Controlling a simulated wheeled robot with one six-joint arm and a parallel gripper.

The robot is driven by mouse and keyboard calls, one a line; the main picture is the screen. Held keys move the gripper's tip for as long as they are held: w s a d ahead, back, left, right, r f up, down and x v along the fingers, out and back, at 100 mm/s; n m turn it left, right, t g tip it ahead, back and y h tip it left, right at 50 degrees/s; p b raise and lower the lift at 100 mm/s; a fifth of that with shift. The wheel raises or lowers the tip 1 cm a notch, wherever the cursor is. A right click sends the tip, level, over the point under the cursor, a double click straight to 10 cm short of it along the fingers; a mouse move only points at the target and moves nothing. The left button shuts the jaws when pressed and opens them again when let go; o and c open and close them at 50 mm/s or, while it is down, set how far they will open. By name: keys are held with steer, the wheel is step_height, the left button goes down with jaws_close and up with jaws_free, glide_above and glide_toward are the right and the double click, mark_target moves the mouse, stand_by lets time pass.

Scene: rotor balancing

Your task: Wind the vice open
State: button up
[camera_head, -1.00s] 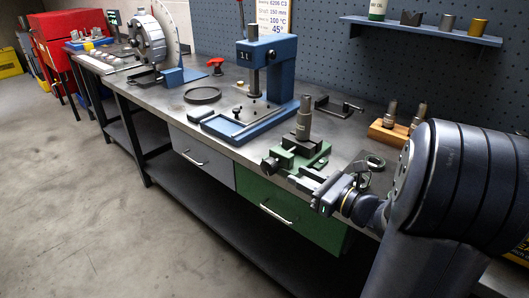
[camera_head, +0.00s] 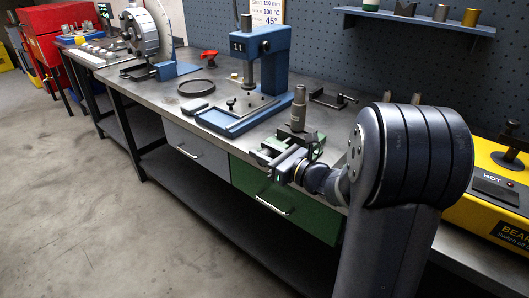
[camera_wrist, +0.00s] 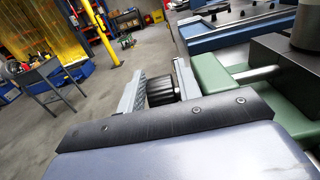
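The green vice (camera_head: 262,158) stands at the front edge of the bench, with a grey upright cylinder (camera_head: 298,110) over it. Its green body (camera_wrist: 210,75) and a bright rod also show in the wrist view. My gripper (camera_head: 278,166) is at the front end of the vice and hides its knob in the head view. In the wrist view the black ribbed knob (camera_wrist: 161,91) lies between the two fingers of my gripper (camera_wrist: 159,84). The fingers flank it closely. I cannot tell whether they press on it.
A blue press (camera_head: 262,60) with a blue tray base stands left of the vice. A black ring (camera_head: 196,88) lies on the bench. A yellow heater box (camera_head: 490,212) is at the right. The floor in front is clear.

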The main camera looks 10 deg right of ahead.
steer(key=shift+c, duration=0.4)
steer(key=c, duration=0.6)
steer(key=shift+r+p, duration=0.2)
steer(key=shift+p, duration=0.5)
